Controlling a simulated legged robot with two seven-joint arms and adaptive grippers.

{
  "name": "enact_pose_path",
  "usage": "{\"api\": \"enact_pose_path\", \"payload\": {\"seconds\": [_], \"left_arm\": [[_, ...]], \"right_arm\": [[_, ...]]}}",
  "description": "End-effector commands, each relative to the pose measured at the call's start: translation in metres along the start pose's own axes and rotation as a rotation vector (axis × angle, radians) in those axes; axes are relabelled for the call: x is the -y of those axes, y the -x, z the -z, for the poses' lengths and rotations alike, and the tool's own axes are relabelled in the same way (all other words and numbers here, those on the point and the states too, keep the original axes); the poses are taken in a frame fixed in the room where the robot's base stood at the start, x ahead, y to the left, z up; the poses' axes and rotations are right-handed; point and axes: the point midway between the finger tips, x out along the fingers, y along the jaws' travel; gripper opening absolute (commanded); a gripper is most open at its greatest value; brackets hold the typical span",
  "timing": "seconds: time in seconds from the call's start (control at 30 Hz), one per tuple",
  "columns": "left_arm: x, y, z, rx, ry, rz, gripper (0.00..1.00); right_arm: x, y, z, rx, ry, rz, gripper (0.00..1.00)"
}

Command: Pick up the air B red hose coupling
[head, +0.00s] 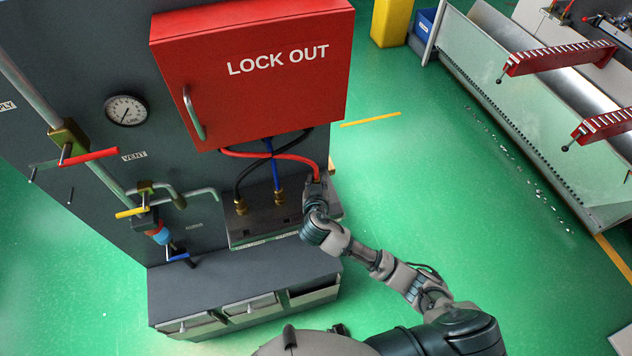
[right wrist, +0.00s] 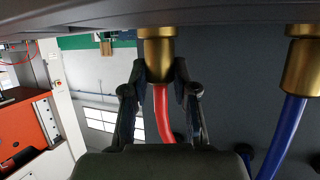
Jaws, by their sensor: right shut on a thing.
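The red hose (head: 270,155) runs from under the red lock out box to my right gripper (head: 316,188) at the right end of the dark ledge (head: 262,228). In the right wrist view, the brass red hose coupling (right wrist: 157,56) sits between the fingers of my right gripper (right wrist: 160,74), which is shut on it. The red hose (right wrist: 162,110) runs from the coupling between the fingers. The coupling's far end meets the dark ledge edge at the top of that view. In the head view my gripper hides the coupling. My left gripper is not in view.
A blue hose (head: 267,155) with a brass coupling (head: 279,196) and a black hose with a brass coupling (head: 241,207) stand on the ledge to the left. The red lock out box (head: 255,80) hangs above.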

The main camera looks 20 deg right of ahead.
Motion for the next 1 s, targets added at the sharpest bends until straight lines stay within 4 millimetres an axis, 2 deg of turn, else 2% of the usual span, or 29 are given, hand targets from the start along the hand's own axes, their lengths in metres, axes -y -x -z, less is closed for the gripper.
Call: {"api": "enact_pose_path", "payload": {"seconds": [0.27, 0.57, 0.77, 1.0], "left_arm": [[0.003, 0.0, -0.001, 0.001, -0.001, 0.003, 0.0], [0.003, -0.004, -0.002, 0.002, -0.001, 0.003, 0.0], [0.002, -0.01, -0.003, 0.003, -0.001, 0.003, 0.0], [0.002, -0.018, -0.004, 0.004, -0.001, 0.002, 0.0]], "right_arm": [[0.002, 0.002, 0.003, 0.0, -0.003, 0.007, 0.0], [0.002, 0.016, 0.036, -0.004, -0.009, 0.008, 0.0], [0.016, 0.059, 0.017, 0.002, -0.006, 0.011, 0.0], [0.034, 0.12, -0.002, 0.005, -0.006, 0.009, 0.0]]}}
